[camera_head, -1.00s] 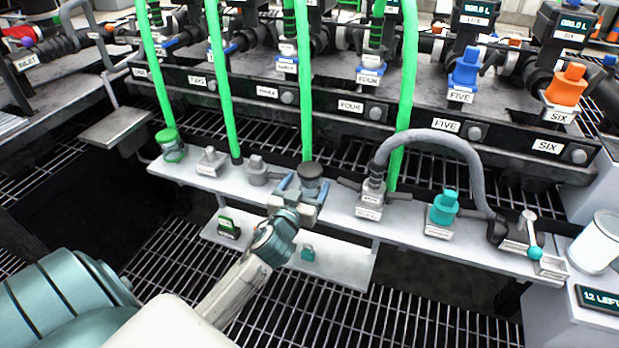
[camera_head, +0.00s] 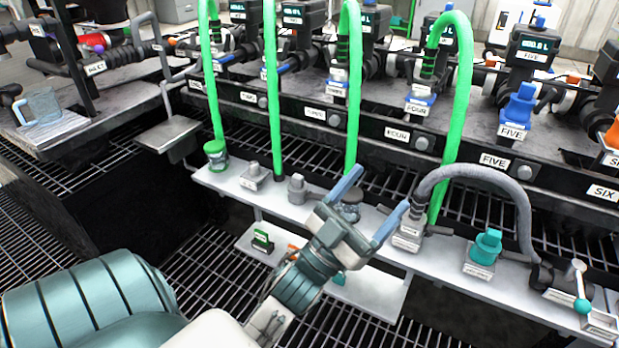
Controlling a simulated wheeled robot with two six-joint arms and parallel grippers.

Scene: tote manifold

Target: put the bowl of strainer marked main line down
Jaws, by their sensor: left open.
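My left gripper (camera_head: 368,202) is open, its two blue fingers spread over the front shelf. A small round dark-grey piece (camera_head: 350,212) stands on the shelf between and behind the fingers. It may be the strainer bowl, but the gripper partly hides it and I read no main line mark. A gap shows between it and the right finger; I cannot tell whether the left finger touches it. My right gripper is out of view.
The grey shelf (camera_head: 323,205) also carries a green-capped jar (camera_head: 215,154), grey fittings, a teal fitting (camera_head: 487,246) and a grey hose (camera_head: 476,171). Green hoses hang behind. A lower ledge (camera_head: 372,290) is below. A clear jug (camera_head: 41,106) stands at far left.

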